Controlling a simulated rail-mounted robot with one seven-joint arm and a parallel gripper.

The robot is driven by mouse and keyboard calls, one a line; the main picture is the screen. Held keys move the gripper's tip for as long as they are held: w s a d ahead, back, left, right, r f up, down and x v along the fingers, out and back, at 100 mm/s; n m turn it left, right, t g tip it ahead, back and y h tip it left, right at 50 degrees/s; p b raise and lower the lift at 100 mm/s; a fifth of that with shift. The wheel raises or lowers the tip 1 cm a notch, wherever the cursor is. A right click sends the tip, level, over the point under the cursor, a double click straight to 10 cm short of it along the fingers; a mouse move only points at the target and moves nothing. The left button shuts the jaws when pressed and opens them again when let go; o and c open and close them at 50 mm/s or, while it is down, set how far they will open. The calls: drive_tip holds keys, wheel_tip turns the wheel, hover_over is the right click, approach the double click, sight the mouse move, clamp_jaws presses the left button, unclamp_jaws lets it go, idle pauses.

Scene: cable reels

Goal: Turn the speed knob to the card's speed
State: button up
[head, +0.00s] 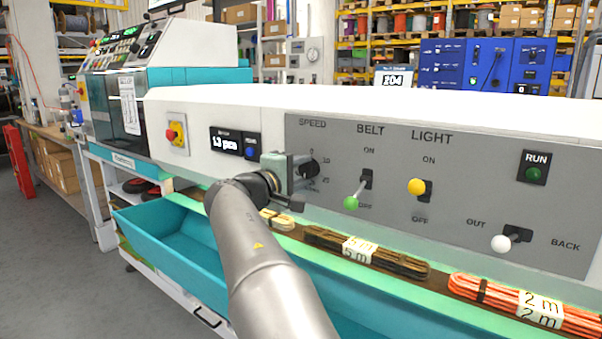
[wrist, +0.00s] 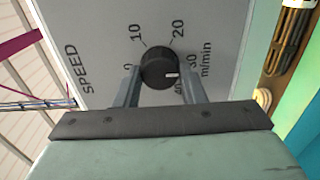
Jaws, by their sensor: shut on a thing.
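The black round speed knob (wrist: 157,66) sits on the grey panel (wrist: 100,35) under the SPEED label. Its scale reads 0, 10, 20, 30, 40 m/min. The knob's white mark points right and slightly down in the wrist view, between 30 and 40. My gripper (wrist: 158,84) has one finger on each side of the knob and is shut on it. In the head view my gripper (head: 301,170) covers part of the knob (head: 309,168) and scale. A white card (head: 129,105) hangs on the machine at the left; its text is too small to read.
Right of the knob are the green-tipped belt lever (head: 351,203), yellow-tipped light lever (head: 416,187), white-tipped out/back lever (head: 500,243) and green run button (head: 533,173). A red stop button (head: 171,134) is left. Cable bundles (head: 366,252) lie below the panel, above a teal tray (head: 160,232).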

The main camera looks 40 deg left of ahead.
drive_tip(key=o, duration=1)
drive_tip(key=s, duration=1.7)
drive_tip(key=shift+s+p, duration=0.25)
drive_tip(key=shift+p, duration=0.1)
